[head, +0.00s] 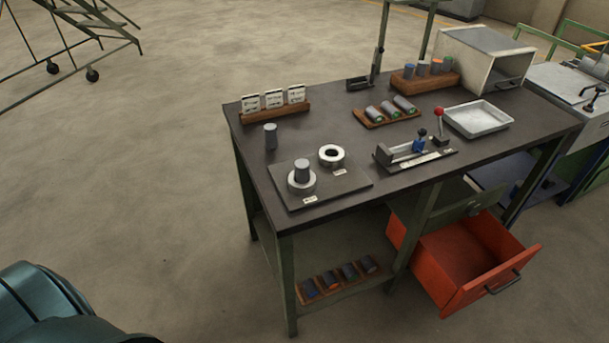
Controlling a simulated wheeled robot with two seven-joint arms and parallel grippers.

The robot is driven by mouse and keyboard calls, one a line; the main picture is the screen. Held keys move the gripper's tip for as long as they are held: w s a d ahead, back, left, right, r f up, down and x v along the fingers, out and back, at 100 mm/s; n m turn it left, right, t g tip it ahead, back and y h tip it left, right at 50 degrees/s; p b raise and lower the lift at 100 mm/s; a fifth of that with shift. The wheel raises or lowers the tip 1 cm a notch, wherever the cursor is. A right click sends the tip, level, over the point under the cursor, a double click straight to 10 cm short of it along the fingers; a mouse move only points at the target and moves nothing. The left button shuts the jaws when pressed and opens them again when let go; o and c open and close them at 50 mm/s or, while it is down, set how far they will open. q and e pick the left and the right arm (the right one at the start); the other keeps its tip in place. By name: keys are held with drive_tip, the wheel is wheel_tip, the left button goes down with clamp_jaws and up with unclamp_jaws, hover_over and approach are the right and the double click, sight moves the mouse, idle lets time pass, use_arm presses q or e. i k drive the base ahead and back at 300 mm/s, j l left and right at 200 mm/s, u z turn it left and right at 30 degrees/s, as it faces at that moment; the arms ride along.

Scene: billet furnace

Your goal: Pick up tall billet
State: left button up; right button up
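A grey cylindrical billet (270,136) stands upright on the dark table (345,121), left of centre and behind the gauge plate. A second grey cylinder (302,170) stands upright in a pale ring (299,187) on the dark gauge plate (345,188). An empty pale ring (331,154) lies on the same plate. Several upright cylinders (409,70) stand in a wooden rack (425,84) at the back right. Neither of my grippers is in view.
A small fixture (413,155) with a blue part and a grey metal tray (478,119) sit at the right of the table. A metal box (480,60) stands behind. The orange drawer (465,255) hangs open at the front.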

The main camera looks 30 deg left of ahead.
sight(302, 166)
drive_tip(key=z, duration=0.25)
drive_tip(key=j+z, duration=0.6)
drive_tip(key=z, duration=0.15)
drive_tip(key=j+z, duration=0.25)
drive_tip(key=z, duration=0.15)
drive_tip(key=k+j+z, duration=0.1)
drive_tip(key=j, duration=0.35)
drive_tip(key=k+j+z, duration=0.15)
drive_tip(key=j, duration=0.35)
drive_tip(key=k+j+z, duration=0.1)
drive_tip(key=k+j, duration=0.25)
drive_tip(key=k+j+z, duration=0.15)
drive_tip(key=j, duration=0.35)
drive_tip(key=k+j, duration=0.4)
drive_tip(key=j, duration=0.2)
